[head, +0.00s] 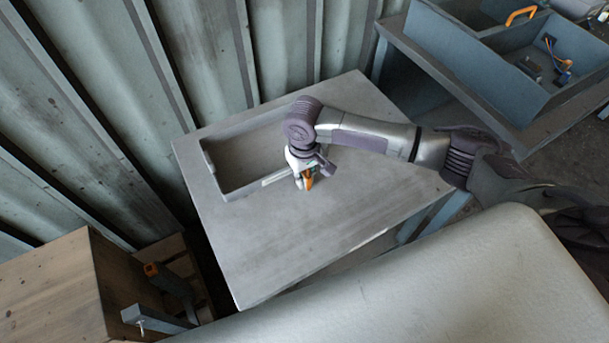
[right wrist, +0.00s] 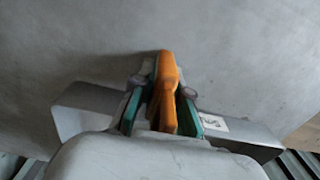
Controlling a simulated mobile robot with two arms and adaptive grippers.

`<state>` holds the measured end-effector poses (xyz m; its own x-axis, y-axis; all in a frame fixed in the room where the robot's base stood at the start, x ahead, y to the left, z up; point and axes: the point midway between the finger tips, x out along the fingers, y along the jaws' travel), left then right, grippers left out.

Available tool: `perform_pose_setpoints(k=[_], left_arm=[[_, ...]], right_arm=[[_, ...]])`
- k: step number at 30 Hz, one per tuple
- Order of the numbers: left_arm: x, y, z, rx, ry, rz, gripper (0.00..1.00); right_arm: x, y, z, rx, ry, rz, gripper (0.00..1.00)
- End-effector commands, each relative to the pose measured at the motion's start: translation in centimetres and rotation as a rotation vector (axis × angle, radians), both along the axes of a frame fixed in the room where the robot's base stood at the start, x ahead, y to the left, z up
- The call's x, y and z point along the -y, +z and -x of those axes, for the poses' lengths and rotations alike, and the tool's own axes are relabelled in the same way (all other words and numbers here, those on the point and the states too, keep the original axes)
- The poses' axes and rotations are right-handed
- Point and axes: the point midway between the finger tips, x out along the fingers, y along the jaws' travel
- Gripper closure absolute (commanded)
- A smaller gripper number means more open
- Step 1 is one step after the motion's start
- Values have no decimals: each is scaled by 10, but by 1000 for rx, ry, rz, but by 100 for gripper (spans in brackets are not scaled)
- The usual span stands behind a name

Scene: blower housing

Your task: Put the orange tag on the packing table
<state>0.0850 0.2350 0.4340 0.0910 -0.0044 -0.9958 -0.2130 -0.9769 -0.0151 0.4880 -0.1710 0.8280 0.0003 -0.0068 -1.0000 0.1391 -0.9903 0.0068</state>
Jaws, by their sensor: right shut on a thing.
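The orange tag (head: 309,183) is between the fingers of my right gripper (head: 304,180), over the grey packing table (head: 310,235), just in front of an open tray. In the right wrist view the orange tag (right wrist: 167,75) stands upright between the two green-lined fingers of the gripper (right wrist: 162,100), which is shut on it. The tag's far end points toward the bare grey tabletop (right wrist: 230,50). I cannot tell whether the tag touches the surface. The gripper hides part of the tag. My left gripper is not in view.
The shallow grey tray (head: 225,188) sits at the table's back left and looks empty. A grey bin (head: 525,85) with wired parts and an orange handle (head: 521,15) stands at the upper right. A wooden crate (head: 60,290) is at lower left. The table's front is clear.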

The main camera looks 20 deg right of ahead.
Motion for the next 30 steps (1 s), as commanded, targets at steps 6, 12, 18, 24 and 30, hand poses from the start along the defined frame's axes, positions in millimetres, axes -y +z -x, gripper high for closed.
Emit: perform_pose_setpoints(k=[6,12,18,24,30], left_arm=[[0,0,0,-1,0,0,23],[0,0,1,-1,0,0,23],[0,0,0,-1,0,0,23],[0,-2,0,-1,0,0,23],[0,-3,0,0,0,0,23]], right_arm=[[0,-1,0,-1,0,0,60],[0,-1,0,0,0,0,60],[0,8,-1,3,0,-1,60],[-1,46,-1,4,2,-3,60],[-1,88,-1,4,1,-2,60]])
